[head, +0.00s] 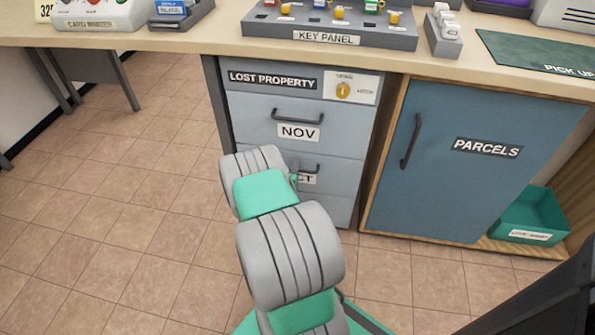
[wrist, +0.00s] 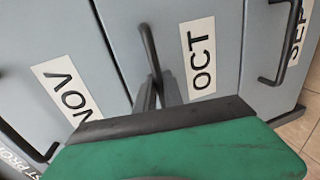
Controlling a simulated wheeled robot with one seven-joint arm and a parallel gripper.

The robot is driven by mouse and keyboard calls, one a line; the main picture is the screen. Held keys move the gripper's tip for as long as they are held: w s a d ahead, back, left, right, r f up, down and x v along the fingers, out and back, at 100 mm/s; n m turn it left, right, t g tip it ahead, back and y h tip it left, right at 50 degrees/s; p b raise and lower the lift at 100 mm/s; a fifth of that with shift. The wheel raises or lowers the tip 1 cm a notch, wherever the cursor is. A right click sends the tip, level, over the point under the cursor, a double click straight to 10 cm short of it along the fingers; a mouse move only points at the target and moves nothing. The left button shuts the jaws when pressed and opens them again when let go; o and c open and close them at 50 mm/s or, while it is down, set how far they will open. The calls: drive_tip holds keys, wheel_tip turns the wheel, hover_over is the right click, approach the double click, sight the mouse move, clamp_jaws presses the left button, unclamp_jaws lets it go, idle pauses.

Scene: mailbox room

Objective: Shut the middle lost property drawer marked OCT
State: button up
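The middle drawer marked OCT (wrist: 215,90) fills the centre of the wrist view, turned on its side. Its face looks about level with its neighbours, but I cannot tell whether a small gap is left. Its dark bar handle (wrist: 149,45) stands out from the face. My gripper (wrist: 157,92) is at the lower end of this handle, its two grey fingers close together. I cannot tell whether they grip the handle, touch it or are apart from it. In the head view my arm hides much of the OCT drawer (head: 333,174) and all but a sliver of my gripper.
The NOV drawer (head: 340,135) is above and looks shut. The SEP drawer (wrist: 275,50) is on the other side of OCT, with its own handle. A blue PARCELS door (head: 460,170) stands to the right, shut. The counter (head: 440,68) overhangs the drawers. The tiled floor at left is clear.

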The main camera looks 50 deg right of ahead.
drive_tip(key=o, duration=0.4)
drive_tip(key=shift+w+r, duration=0.1)
drive_tip(key=p+v, duration=0.1)
drive_tip(key=v, duration=0.7)
drive_tip(key=shift+p, duration=0.3)
